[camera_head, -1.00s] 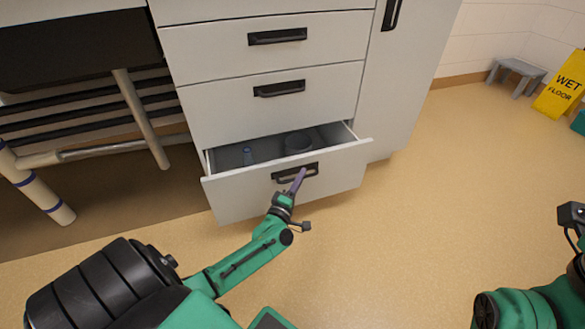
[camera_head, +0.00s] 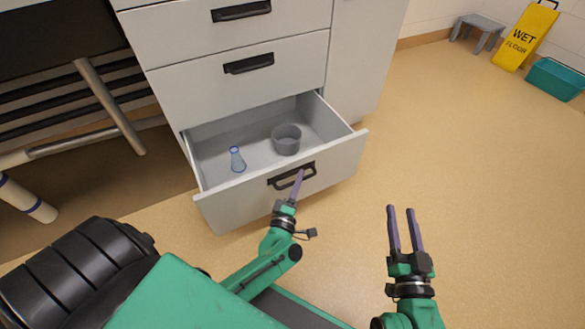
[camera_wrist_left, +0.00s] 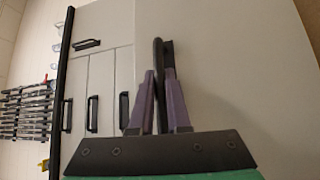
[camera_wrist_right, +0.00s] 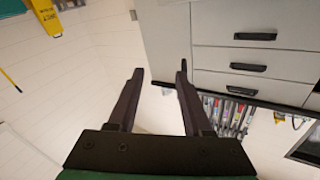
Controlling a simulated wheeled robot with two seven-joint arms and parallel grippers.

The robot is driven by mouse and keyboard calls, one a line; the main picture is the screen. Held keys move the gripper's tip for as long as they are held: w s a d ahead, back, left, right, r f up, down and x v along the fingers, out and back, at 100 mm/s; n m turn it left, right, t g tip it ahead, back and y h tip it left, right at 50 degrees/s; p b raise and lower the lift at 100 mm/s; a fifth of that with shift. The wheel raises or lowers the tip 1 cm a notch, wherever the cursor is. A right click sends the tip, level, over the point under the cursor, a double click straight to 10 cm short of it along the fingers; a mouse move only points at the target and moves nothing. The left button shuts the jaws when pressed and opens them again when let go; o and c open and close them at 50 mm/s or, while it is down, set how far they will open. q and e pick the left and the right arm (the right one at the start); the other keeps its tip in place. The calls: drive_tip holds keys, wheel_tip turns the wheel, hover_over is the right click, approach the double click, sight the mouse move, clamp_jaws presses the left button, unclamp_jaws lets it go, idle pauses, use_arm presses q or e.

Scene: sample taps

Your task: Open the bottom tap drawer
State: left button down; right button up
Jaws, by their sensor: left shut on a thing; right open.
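The bottom drawer (camera_head: 225,206) stands well pulled out of the white cabinet in the head view. A blue-tinted flask (camera_head: 237,160) and a grey round bowl (camera_head: 286,139) are inside it. My left gripper (camera_head: 299,174) is shut on the drawer's black handle (camera_head: 280,182). The left wrist view shows the handle (camera_wrist_left: 158,80) between the purple fingers (camera_wrist_left: 158,105). My right gripper (camera_head: 402,208) is open and empty above the floor, to the right of the drawer and apart from it. It also shows open in the right wrist view (camera_wrist_right: 160,80).
Two closed drawers with black handles (camera_head: 249,63) are above the open one. A tall cabinet door (camera_head: 360,60) is to their right. A grey stool (camera_head: 478,32), a yellow wet floor sign (camera_head: 525,36) and a teal bin (camera_head: 556,79) stand far right. The floor between is clear.

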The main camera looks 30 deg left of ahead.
use_arm(q)
drive_tip(key=s+d, duration=0.1)
drive_tip(key=d, duration=0.1)
drive_tip(key=s+d+p, duration=0.1)
drive_tip(key=s+d, duration=0.1)
drive_tip(key=shift+d, duration=0.15)
use_arm(e)
drive_tip(key=s+f+g, duration=0.3)
drive_tip(key=s+f, duration=0.3)
drive_tip(key=f, duration=0.4)
drive_tip(key=shift+s+a+f+g, duration=0.15)
drive_tip(key=shift+s+a+g, duration=0.15)
drive_tip(key=shift+s+g, duration=0.1)
use_arm(q)
drive_tip(key=c, duration=0.9)
unclamp_jaws()
use_arm(e)
drive_tip(key=shift+h, duration=0.3)
